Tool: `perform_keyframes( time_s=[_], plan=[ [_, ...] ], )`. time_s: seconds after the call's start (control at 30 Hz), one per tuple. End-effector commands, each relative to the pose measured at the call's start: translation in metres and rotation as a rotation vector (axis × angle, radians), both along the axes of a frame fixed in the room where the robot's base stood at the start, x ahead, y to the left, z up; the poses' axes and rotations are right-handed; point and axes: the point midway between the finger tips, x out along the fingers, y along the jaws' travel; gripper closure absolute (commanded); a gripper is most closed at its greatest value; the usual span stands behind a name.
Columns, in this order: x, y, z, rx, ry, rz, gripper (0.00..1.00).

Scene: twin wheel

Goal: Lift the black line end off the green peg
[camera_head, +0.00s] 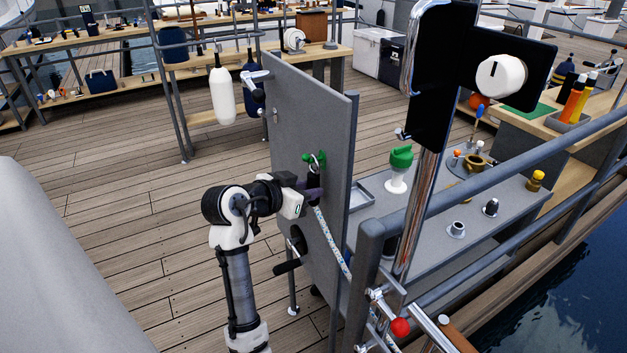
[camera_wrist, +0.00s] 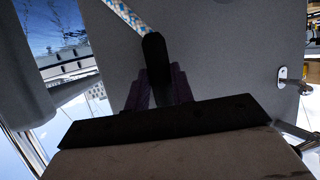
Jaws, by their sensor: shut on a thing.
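The green peg (camera_head: 308,157) sticks out of the upright grey panel (camera_head: 290,120) in the head view. A light ring at the top of the black line end (camera_head: 313,176) shows at the peg; I cannot tell whether it is around the peg or just in front of it. A white and blue rope (camera_head: 330,240) runs down from the line end. My gripper (camera_head: 312,193) is shut on the black line end, close to the panel. In the wrist view, the dark line end (camera_wrist: 155,58) sits between the fingers (camera_wrist: 157,92), with the rope (camera_wrist: 122,12) beyond. The peg is hidden there.
A dark handle (camera_head: 287,266) sticks out low on the panel, and a lever (camera_head: 255,76) sits at its top left. A grey table (camera_head: 440,225) with a green-topped fitting (camera_head: 400,158) stands right of the panel. Open deck lies to the left.

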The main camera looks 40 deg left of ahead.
Motion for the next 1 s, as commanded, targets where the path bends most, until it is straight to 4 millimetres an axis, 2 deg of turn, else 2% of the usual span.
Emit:
perform_keyframes(
  time_s=[0.5, 1.0],
  plan=[
    [-0.002, 0.001, 0.009, 0.000, -0.001, 0.000, 1.00],
    [-0.003, 0.001, 0.010, 0.001, -0.001, 0.000, 1.00]
  ],
)
